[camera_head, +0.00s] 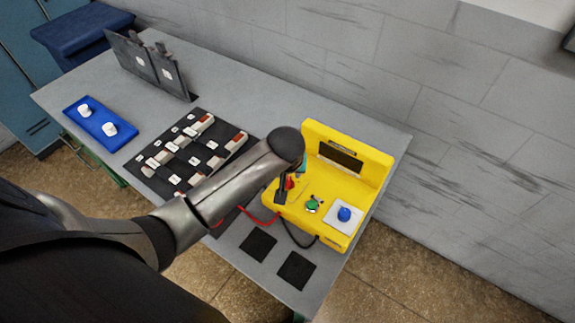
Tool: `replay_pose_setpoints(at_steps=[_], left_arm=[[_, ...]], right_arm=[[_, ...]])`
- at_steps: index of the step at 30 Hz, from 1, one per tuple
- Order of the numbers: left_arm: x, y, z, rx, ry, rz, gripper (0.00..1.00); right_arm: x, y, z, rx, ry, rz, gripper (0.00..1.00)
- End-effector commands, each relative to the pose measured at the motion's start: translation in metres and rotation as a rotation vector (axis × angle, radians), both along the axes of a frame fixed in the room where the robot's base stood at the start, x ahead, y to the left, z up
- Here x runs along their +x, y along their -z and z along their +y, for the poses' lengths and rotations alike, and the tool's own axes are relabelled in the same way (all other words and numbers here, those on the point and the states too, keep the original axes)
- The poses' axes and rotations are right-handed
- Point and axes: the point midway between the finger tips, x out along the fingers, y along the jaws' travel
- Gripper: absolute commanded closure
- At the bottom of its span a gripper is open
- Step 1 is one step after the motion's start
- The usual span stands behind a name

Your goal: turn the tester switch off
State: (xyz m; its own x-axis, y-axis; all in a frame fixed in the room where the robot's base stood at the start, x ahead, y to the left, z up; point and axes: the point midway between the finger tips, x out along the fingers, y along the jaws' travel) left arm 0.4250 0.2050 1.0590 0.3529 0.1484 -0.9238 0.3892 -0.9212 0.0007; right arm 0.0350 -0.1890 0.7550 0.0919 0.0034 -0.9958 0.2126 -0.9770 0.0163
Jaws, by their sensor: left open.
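The yellow tester (333,240) stands on the grey table, with a dark screen (340,156) in its upright back panel. On its sloped front I see a green knob-like part (312,206) and a blue round button (344,214) on a white plate. A small red part (290,183) shows at its left side, partly behind my gripper. I cannot tell which part is the switch or how it is set. My left gripper (282,191) is open and points down over the tester's left part. My forearm hides some of that side. My right gripper is out of view.
Red and black cables (300,241) run from the tester's front near two black squares (296,270). A dark mat (215,130) with several small parts lies left of my arm. A blue tray (98,128) with two white pieces and dark upright plates (150,64) stand farther left.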

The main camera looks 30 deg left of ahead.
Motion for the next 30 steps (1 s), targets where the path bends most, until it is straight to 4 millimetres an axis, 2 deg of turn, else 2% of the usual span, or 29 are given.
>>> replay_pose_setpoints(at_steps=[6,12,30], left_arm=[[-0.011,-0.028,-0.004,0.0,0.0,-0.001,0.56],[-0.017,-0.044,-0.007,-0.001,0.0,0.0,0.56],[-0.019,-0.048,-0.008,0.0,0.0,0.001,0.56]], right_arm=[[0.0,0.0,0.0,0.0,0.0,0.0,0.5],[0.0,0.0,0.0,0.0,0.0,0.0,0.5],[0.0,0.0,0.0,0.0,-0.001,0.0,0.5]])
